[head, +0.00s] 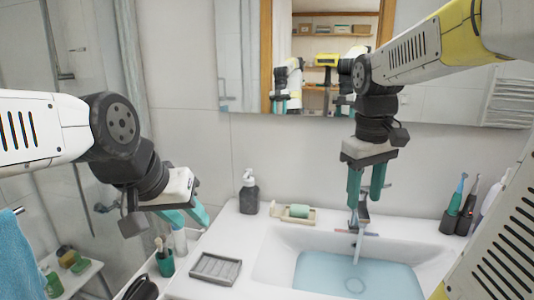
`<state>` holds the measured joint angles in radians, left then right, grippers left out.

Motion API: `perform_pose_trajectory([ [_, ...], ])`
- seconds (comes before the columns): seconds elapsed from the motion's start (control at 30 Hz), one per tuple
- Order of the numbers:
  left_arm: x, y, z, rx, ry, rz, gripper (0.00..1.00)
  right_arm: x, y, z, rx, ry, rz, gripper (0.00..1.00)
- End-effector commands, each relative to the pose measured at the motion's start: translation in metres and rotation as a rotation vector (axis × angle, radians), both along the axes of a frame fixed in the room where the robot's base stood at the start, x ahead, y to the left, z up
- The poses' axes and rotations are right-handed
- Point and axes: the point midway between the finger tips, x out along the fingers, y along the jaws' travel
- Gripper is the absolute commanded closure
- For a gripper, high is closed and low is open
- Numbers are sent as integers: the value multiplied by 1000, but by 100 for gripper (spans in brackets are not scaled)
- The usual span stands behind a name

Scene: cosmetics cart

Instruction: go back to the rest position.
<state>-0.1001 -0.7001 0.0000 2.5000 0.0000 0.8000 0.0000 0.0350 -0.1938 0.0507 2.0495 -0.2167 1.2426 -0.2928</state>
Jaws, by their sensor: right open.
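My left gripper (194,223) hangs at the left end of the counter, tilted down. Its two teal fingers look apart, and I see nothing between them. My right gripper (364,202) points down at the back of the sink (272,262), in front of the wall and close to the faucet (361,214). Its teal fingers are apart and it holds nothing that I can see. The fingers overlap the faucet in the picture; whether they touch it I cannot tell.
On the counter stand a dark soap dispenser (249,194), a dish with a green bar (298,211), a grey tray (216,268) and a dark holder with brushes (457,221). A green cup (165,262) is below my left gripper. A mirror (430,105) hangs behind.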

Motion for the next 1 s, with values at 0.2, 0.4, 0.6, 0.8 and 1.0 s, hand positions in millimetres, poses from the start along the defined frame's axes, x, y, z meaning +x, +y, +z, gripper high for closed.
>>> perform_pose_trajectory([
  [0.2, 0, 0, 0, 0, 0, 0, 64, -37, 36, 1, 131, -230, -119, 55],
  [0.4, 0, 0, 0, 0, 0, 0, 64, -62, 60, -4, 262, -387, -224, 55],
  [0.6, 0, 0, 0, 0, 0, 0, 64, -72, 70, -7, 333, -459, -278, 55],
  [0.8, 0, 0, 0, 0, 0, 0, 64, -73, 71, -8, 343, -467, -286, 55],
  [1.0, 0, 0, 0, 0, 0, 0, 64, -73, 71, -8, 342, -466, -285, 55],
])
